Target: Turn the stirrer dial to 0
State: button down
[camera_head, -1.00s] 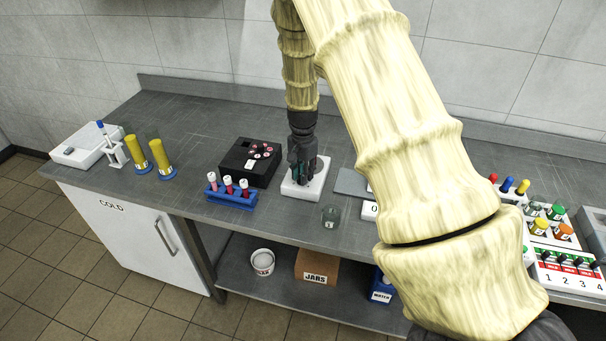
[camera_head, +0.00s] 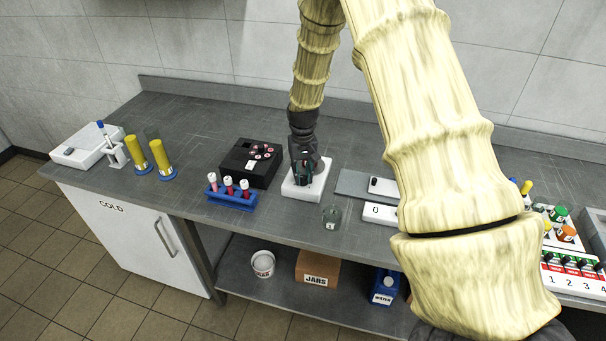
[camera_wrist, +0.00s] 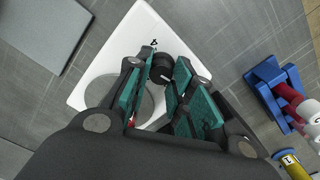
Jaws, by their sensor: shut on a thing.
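The stirrer (camera_head: 290,192) is a white slab on the bench below my gripper (camera_head: 302,178). In the wrist view the stirrer (camera_wrist: 122,50) shows a round grey plate (camera_wrist: 100,93) and a black dial (camera_wrist: 163,67) with a pale pointer mark. My gripper (camera_wrist: 168,80) has its two teal-padded fingers on either side of the dial, closed on it. A small black mark is printed beside the dial; I cannot read it surely. The dial is hidden by the gripper in the head view.
A glass beaker (camera_head: 331,217) stands just in front of the stirrer. A blue rack (camera_head: 232,199) with capped tubes and a black device (camera_head: 236,163) stand to the left.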

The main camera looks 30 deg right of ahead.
aim_at(303, 176)
jog(key=shift+r+n, duration=0.1)
jog(key=shift+n, duration=1.5)
jog(key=c, duration=1.2)
grip_release()
jog(key=shift+c, duration=0.2)
notch_tip(303, 176, up, 12)
